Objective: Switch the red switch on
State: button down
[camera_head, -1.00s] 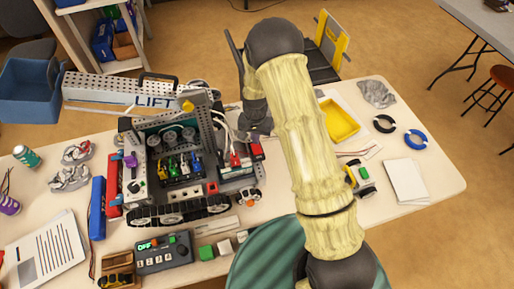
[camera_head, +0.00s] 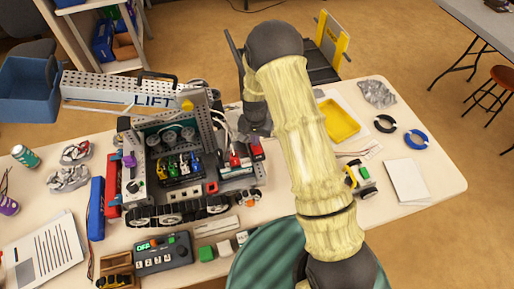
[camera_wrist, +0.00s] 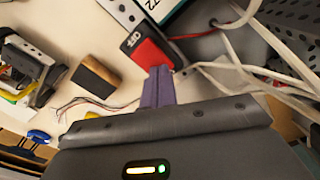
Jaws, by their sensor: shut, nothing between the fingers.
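The red switch (camera_wrist: 152,57) is a red rocker with a black end marked OFF in the wrist view. It sits near the end of a perforated metal plate. In the head view it appears as a small red and black block (camera_head: 257,149) at the right side of the tracked robot (camera_head: 165,165). My gripper (camera_wrist: 160,70) has its purple fingers together, with nothing between them. The fingertips are at the red end of the switch in the picture; I cannot tell whether they touch it. In the head view the gripper is small and dark, and its fingertips are not clear.
White and red wires (camera_wrist: 245,70) run close to the right of the fingers. A wood-and-black block (camera_wrist: 97,75) lies to the left. A control box (camera_head: 163,252) stands at the table's front, and a yellow tray (camera_head: 340,120) lies right of my arm.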

jog(key=shift+f, duration=0.2)
jog(key=shift+r+p, duration=2.25)
jog(key=shift+r, duration=1.35)
jog(key=s+d+r+n+t+b, duration=0.1)
jog(key=s+d+r+n, duration=0.1)
jog(key=s+d+r, duration=0.3)
jog(key=s+d+r+n+t+b, duration=0.1)
jog(key=s+d+r, duration=0.5)
jog(key=s+r, duration=0.7)
jog(key=shift+s+n+t, duration=0.3)
jog(key=shift+s+n, duration=0.1)
jog(key=shift+s, duration=0.2)
